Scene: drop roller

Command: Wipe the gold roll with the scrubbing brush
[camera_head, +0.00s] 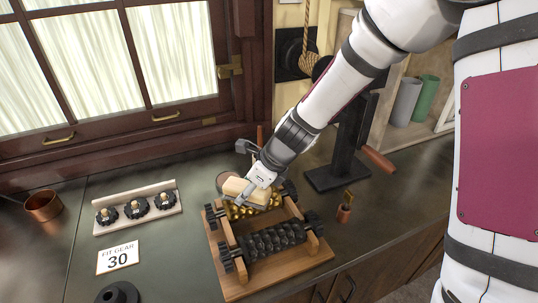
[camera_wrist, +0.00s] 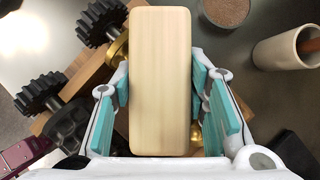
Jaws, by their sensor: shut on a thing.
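My gripper (camera_head: 256,191) is shut on the scrubbing brush (camera_head: 240,188), a pale wooden block. In the wrist view the brush (camera_wrist: 160,85) lies between the teal finger pads (camera_wrist: 163,98). The gold roll (camera_head: 240,211) lies in a wooden stand just below the brush, and the brush covers part of it in both views. A bit of gold (camera_wrist: 118,48) shows beside the brush in the wrist view. The brush's underside is hidden, so I cannot tell whether it touches the roll.
A black toothed roller (camera_head: 270,241) lies in front of the gold roll on the same wooden stand (camera_head: 281,271). A rack with black gears (camera_head: 138,209), a sign (camera_head: 118,257) and a copper cup (camera_head: 43,205) are at left. A dark post (camera_head: 340,160) stands at right.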

